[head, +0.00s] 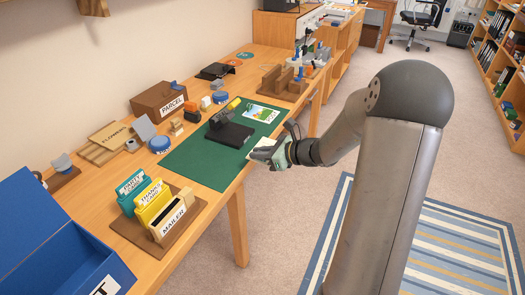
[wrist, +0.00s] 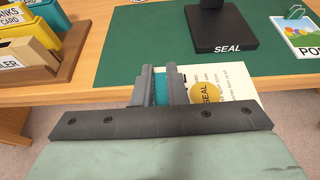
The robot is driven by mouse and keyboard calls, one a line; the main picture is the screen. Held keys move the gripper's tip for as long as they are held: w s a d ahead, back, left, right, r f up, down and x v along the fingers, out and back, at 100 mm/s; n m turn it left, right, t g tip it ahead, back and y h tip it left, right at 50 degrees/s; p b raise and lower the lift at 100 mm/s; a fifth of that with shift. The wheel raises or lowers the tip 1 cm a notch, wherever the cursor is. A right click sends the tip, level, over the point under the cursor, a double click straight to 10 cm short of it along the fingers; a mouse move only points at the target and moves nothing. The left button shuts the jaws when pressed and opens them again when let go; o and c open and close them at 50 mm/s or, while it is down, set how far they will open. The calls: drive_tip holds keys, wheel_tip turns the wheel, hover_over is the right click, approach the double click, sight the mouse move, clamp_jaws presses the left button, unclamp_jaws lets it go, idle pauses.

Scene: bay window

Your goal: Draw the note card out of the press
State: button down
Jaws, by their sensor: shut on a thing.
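The note card (wrist: 233,78) is cream with lines of print and a round gold seal (wrist: 205,93). In the head view the card (head: 260,143) is at my gripper (head: 265,154), by the mat's front edge. My gripper (wrist: 160,84) is shut on the card; its fingers and palm hide part of it. The press, a black stand marked SEAL (wrist: 222,30), is beyond the card on the green mat. A strip of mat shows between card and press base. In the head view the press (head: 229,131) has a yellow-tipped handle.
A picture postcard (head: 262,113) lies on the green mat (head: 200,172), right of the press. A wooden sorter (head: 127,232) with teal, yellow and cream card slots stands front left. A blue bin (head: 50,240) is at near left. The floor before the table is clear.

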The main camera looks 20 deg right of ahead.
wheel_tip(320, 180, up, 6)
drive_tip(key=s+a+p, duration=0.1)
drive_tip(key=p, duration=0.3)
drive_tip(key=shift+s+a, duration=0.35)
drive_tip(key=shift+a, duration=0.05)
idle(0.7)
